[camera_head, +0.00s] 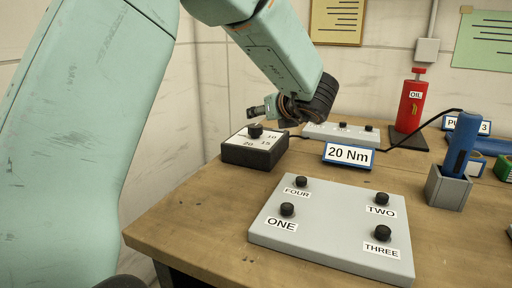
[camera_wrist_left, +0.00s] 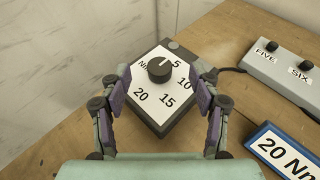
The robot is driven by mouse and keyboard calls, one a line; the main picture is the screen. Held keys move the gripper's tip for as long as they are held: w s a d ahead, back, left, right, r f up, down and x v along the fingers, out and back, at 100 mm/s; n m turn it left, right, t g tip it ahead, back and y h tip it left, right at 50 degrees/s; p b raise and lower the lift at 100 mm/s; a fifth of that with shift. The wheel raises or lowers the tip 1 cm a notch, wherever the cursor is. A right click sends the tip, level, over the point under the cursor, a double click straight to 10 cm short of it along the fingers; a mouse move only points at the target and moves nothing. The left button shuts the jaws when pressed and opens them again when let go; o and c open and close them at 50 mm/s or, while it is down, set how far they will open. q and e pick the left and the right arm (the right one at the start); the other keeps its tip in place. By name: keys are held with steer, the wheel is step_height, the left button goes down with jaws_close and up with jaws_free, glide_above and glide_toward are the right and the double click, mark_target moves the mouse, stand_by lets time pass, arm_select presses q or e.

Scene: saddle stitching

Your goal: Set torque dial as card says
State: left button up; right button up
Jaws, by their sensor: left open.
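The torque dial is a black box (camera_head: 253,155) with a white face and a black knob (camera_head: 255,131) on the left of the bench. In the left wrist view the knob (camera_wrist_left: 159,69) sits amid the marks 5, 10, 15 and 20. Its small light line lies on its upper side, nearer the 5 than the 20. The card (camera_head: 348,154) reads 20 Nm; it also shows in the wrist view (camera_wrist_left: 285,152). My left gripper (camera_head: 262,111) is open above the dial. Its fingers (camera_wrist_left: 163,80) stand on either side of the knob, apart from it. My right gripper is out of view.
A grey plate (camera_head: 330,226) with knobs ONE to FOUR lies in front. A grey box (camera_head: 340,134) with FIVE and SIX stands behind the card. A red oil bottle (camera_head: 411,105) and a blue tool in a grey holder (camera_head: 447,188) stand right. Bare wood lies left of the plate.

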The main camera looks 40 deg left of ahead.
mark_target(256, 126)
arm_select(q)
step_height(256, 126, down, 3)
steer(key=shift+s+r+b, duration=0.1)
steer(key=shift+s+b, duration=0.05)
steer(key=shift+b, duration=0.7)
steer(key=shift+w+a+f, duration=0.2)
steer(key=shift+a+f, duration=0.05)
steer(key=shift+f, duration=0.15)
steer(key=b+x, duration=0.1)
steer(key=x, duration=0.6)
steer(key=shift+w, duration=0.1)
steer(key=shift+a, duration=0.1)
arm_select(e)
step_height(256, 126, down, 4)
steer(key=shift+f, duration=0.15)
arm_select(q)
steer(key=shift+a, duration=0.1)
steer(key=c, duration=1.2)
steer(key=shift+b, duration=0.3)
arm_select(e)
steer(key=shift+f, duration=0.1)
